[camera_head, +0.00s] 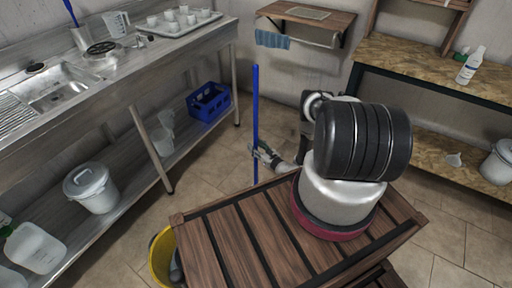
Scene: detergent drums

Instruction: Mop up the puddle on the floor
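A blue mop handle (255,105) stands nearly upright in the middle of the view. Its lower end and any mop head are hidden behind the wooden slatted deck. My gripper (259,154) reaches out from behind the dark arm links and is at the handle, with its fingers around it; they look shut on it, though they are small here. A yellow bucket (158,260) shows in part at the left edge of the deck, with something grey inside. No puddle shows on the visible floor.
A steel sink counter (130,75) runs along the left, with a blue crate (208,102) and a white lidded bucket (90,188) on its lower shelf. A workbench (425,68) stands at right. Tiled floor (205,165) is open between counter and deck. A wall shelf (305,17) hangs behind.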

